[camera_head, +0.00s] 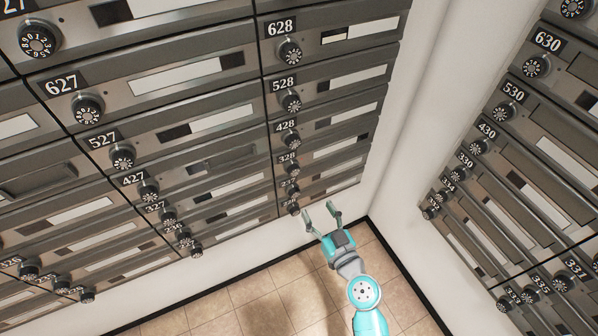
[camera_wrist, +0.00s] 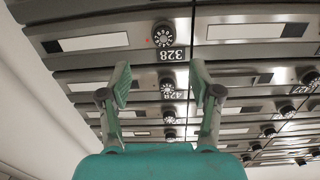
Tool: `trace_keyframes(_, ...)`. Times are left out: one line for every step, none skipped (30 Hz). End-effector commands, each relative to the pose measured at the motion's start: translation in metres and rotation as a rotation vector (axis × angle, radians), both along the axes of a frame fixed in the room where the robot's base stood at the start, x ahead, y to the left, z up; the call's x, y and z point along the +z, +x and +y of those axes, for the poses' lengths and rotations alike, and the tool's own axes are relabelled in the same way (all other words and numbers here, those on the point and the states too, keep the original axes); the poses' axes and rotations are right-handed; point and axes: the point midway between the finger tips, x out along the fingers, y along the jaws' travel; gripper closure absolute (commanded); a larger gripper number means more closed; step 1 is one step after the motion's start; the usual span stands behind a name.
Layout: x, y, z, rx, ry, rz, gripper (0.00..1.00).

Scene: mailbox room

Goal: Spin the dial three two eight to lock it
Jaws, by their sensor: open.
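The mailbox labelled 328 has a round black dial with white figures (camera_head: 292,170) in the right column of the left bank. In the wrist view, this dial (camera_wrist: 164,35) is at the upper middle, with its 328 label (camera_wrist: 173,55) upside down below it. A small red spot shows beside the dial. My gripper (camera_head: 319,213) is open and empty, in front of the lower end of that column. In the wrist view, its two fingers (camera_wrist: 160,80) stand wide apart on either side of the column, apart from the 328 dial. The dial's setting is too small to read.
More dials line the column, including the 428 dial (camera_head: 288,140) and the 528 dial (camera_head: 291,103). A second mailbox bank (camera_head: 540,120) stands on the right, past a white wall corner (camera_head: 415,100). Tiled floor (camera_head: 270,305) is clear below.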

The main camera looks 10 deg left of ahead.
Motion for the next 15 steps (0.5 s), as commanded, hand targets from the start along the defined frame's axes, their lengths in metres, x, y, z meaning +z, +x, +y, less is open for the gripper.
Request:
trace_keyframes(0.005, 0.007, 0.006, 0.014, 0.004, -0.011, 0.36)
trace_keyframes(0.007, 0.009, 0.008, 0.019, 0.006, -0.016, 0.36)
trace_keyframes(0.009, 0.011, 0.01, 0.025, 0.007, -0.021, 0.36)
trace_keyframes(0.01, 0.013, 0.011, 0.028, 0.008, -0.023, 0.36)
trace_keyframes(0.011, 0.014, 0.012, 0.03, 0.008, -0.025, 0.36)
trace_keyframes(0.011, 0.016, 0.014, 0.032, 0.009, -0.026, 0.36)
trace_keyframes(0.011, 0.018, 0.015, 0.032, 0.009, -0.026, 0.36)
trace_keyframes(0.011, 0.019, 0.017, 0.033, 0.008, -0.026, 0.36)
trace_keyframes(0.011, 0.023, 0.019, 0.033, 0.008, -0.026, 0.36)
trace_keyframes(0.011, 0.026, 0.021, 0.033, 0.008, -0.026, 0.36)
trace_keyframes(0.011, 0.029, 0.024, 0.033, 0.007, -0.027, 0.36)
trace_keyframes(0.011, 0.034, 0.027, 0.033, 0.008, -0.026, 0.36)
trace_keyframes(0.012, 0.039, 0.03, 0.033, 0.009, -0.027, 0.36)
trace_keyframes(0.012, 0.044, 0.033, 0.032, 0.009, -0.027, 0.36)
trace_keyframes(0.011, 0.049, 0.037, 0.032, 0.009, -0.027, 0.36)
